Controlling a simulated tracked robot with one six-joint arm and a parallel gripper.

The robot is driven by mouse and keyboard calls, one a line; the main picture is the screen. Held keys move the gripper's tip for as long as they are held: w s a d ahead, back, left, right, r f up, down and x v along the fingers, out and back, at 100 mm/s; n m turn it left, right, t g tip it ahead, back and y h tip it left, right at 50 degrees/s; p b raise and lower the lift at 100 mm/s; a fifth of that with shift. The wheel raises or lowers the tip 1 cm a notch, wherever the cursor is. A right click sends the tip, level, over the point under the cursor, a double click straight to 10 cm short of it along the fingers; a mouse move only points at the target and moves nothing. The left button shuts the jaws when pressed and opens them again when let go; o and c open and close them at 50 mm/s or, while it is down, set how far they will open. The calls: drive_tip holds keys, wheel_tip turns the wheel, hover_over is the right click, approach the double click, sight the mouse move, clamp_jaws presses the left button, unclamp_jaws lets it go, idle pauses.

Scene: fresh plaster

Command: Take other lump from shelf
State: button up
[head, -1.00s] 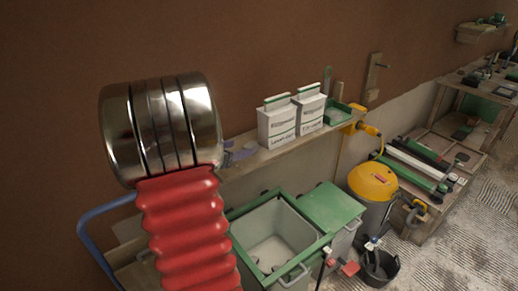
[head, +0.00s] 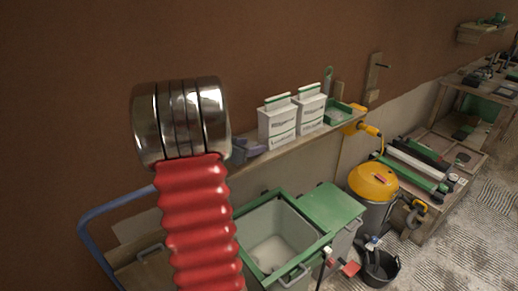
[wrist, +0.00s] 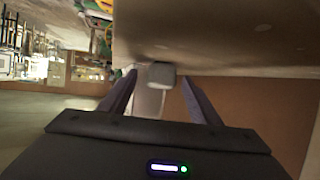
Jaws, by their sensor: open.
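In the wrist view my gripper (wrist: 159,78) is open, with its two dark purple fingers spread. A small pale grey block with rounded edges (wrist: 162,74) shows between the fingertips; it may be the lump, and I cannot tell whether the fingers touch it. A whitish shape (wrist: 148,101) shows just below it between the fingers. In the head view my gripper (head: 252,150) is partly hidden behind my arm, at the left part of the wall shelf (head: 292,146), left of the white packages. I cannot make out a lump in the head view.
Two white packages (head: 277,122) (head: 310,108) stand on the shelf close to my gripper. A green tray (head: 340,114) and a yellow tool (head: 368,129) are farther right. Below are a green-rimmed bin (head: 318,247), a yellow-topped vacuum (head: 373,181) and a black bucket (head: 381,270).

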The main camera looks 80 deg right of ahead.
sight(251, 144)
drive_tip(key=shift+s+d+f, duration=0.15)
drive_tip(key=shift+d, duration=0.15)
drive_tip(key=shift+c, duration=0.3)
drive_tip(key=c, duration=1.2)
wheel_tip(251, 144, up, 18)
idle(0.3)
idle(0.5)
